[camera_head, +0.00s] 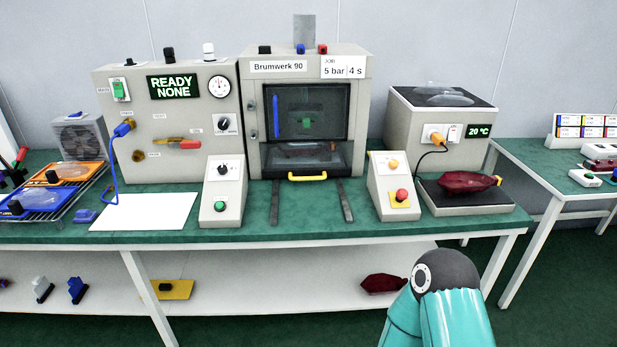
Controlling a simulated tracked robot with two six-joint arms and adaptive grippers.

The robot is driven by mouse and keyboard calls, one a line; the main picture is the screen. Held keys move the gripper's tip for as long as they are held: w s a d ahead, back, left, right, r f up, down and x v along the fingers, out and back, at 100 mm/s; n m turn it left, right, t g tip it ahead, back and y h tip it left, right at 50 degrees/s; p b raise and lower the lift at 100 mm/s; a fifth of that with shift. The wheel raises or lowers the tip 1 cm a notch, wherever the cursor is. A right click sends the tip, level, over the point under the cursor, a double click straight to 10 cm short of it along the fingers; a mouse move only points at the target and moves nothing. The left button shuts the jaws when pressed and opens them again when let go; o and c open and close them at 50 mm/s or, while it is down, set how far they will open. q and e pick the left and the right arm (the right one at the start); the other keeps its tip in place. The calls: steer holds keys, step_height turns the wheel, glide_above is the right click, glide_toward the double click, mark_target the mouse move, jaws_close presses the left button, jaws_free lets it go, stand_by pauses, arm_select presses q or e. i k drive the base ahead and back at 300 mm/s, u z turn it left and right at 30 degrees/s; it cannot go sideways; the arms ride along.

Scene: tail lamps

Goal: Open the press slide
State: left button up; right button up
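The press (358,110), a grey cabinet labelled "Brumwerk 90", stands at the back of the green table. Its dark window (306,112) shows a green part inside. The slide's yellow handle (307,176) is at the bottom front of the press. The slide looks pushed in, with a dim shape behind the lower glass. Two dark rails (345,202) run forward from it along the table and are bare. A teal link of my arm with a dark joint shows at the lower right, in front of the table. Neither of my grippers is in view.
Sloped button boxes stand left (223,190) and right (393,186) of the rails. A control cabinet (170,170) reading "READY NONE" is at the left, with a white sheet (144,211) before it. A red lamp (467,183) lies on the right station. Table between the rails is clear.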

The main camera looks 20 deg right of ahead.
mark_target(297, 172)
steer(key=i, duration=0.85)
steer(key=z, duration=0.2)
steer(key=k, duration=0.95)
steer(key=u, duration=0.2)
steer(key=i, duration=0.95)
steer(key=z, duration=0.05)
